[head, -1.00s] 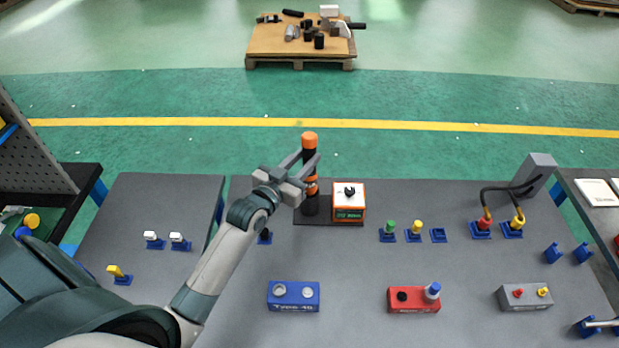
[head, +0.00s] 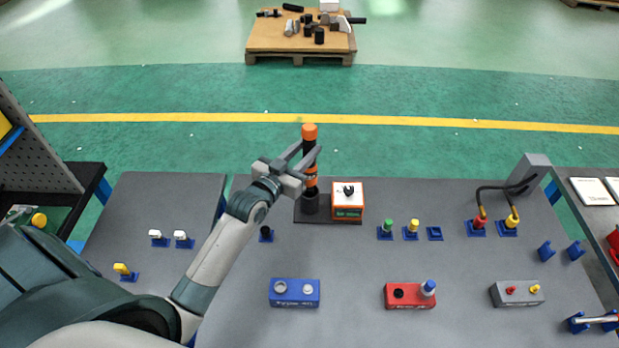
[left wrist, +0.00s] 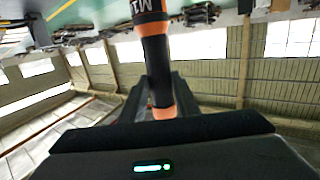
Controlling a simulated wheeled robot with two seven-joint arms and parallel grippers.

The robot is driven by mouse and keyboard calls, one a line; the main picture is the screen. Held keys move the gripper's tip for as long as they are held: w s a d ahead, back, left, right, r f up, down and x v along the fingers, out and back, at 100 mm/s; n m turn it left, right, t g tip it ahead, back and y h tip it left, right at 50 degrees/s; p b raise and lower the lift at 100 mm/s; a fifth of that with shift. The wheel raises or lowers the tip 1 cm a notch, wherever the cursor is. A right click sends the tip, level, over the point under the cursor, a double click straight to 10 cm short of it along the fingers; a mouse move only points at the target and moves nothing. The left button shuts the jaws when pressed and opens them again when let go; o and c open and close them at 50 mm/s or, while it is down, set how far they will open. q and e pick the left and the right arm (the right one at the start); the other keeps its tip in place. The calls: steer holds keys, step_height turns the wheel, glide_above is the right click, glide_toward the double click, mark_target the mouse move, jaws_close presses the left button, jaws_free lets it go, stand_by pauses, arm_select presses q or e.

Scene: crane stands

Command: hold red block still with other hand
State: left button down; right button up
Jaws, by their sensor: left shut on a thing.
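The red block (head: 396,303) sits on the grey table, right of centre in the head view. My left gripper (head: 309,168) is shut on an upright black and orange tool (head: 310,133) at the table's back, above a black holder. The tool also shows between the fingers in the left wrist view (left wrist: 155,55). Whether its lower end is clear of the holder cannot be told. My right gripper is not in view.
An orange and white box (head: 348,200) stands right of the tool. A blue block (head: 294,301) and a grey block (head: 517,301) lie left and right of the red block. Pegs in blue holders (head: 385,235) stand behind it. The table between the blocks is bare.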

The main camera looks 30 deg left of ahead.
mark_target(305, 139)
arm_select(q)
steer(key=shift+r+p, duration=0.35)
steer(key=shift+r, duration=1.6)
stand_by(1.6)
